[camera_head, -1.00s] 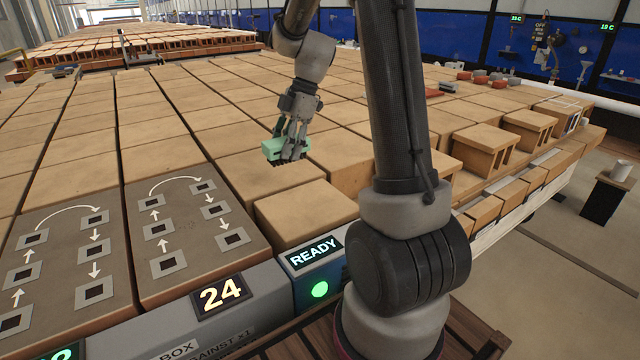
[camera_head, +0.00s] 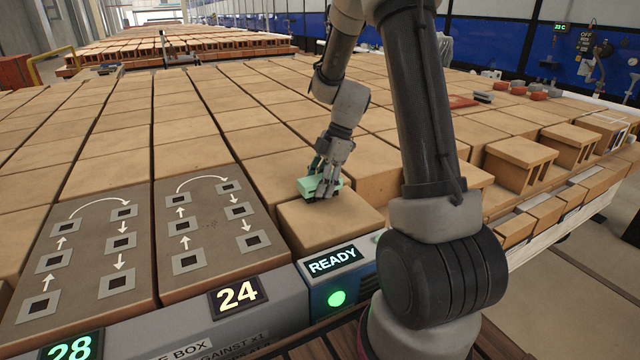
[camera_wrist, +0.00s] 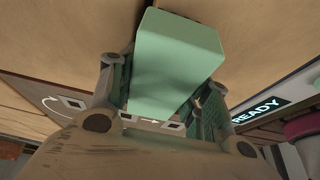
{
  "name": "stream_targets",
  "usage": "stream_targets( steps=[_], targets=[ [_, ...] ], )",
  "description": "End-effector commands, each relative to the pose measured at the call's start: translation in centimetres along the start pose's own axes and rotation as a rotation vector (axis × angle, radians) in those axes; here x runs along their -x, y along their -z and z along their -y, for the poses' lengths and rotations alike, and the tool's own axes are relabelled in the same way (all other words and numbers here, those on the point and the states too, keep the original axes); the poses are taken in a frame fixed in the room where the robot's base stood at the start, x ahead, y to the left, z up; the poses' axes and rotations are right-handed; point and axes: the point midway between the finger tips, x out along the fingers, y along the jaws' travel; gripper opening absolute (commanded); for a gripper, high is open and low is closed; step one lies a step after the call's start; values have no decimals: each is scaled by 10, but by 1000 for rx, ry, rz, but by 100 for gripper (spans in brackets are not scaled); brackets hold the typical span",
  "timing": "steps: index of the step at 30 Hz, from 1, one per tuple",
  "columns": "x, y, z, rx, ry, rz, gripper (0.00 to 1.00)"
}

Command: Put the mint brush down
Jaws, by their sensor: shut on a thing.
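The mint brush (camera_head: 318,186) is a pale green block with dark bristles at its underside. My gripper (camera_head: 326,180) is shut on it, with a finger on either side. The brush is at the far part of the top of the short brick (camera_head: 330,222) behind the READY sign. I cannot tell whether the bristles touch the brick. In the wrist view the brush (camera_wrist: 175,62) fills the middle between my fingers, and its underside is hidden.
Rows of tan bricks (camera_head: 100,130) spread to the left and back. A grey panel with arrows and square holes (camera_head: 205,225) lies left of the short brick. The READY box (camera_head: 335,285) stands in front. Bricks with open sides (camera_head: 520,160) line the right edge.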

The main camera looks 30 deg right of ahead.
Motion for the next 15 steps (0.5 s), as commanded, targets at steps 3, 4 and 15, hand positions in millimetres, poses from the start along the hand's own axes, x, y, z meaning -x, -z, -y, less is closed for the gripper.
stream_targets(
  steps=[3,4,15],
  targets=[
    [0,0,0,0,0,0,17],
    [-1,0,0,0,0,0,17],
    [-2,-1,0,0,1,0,69]
  ],
)
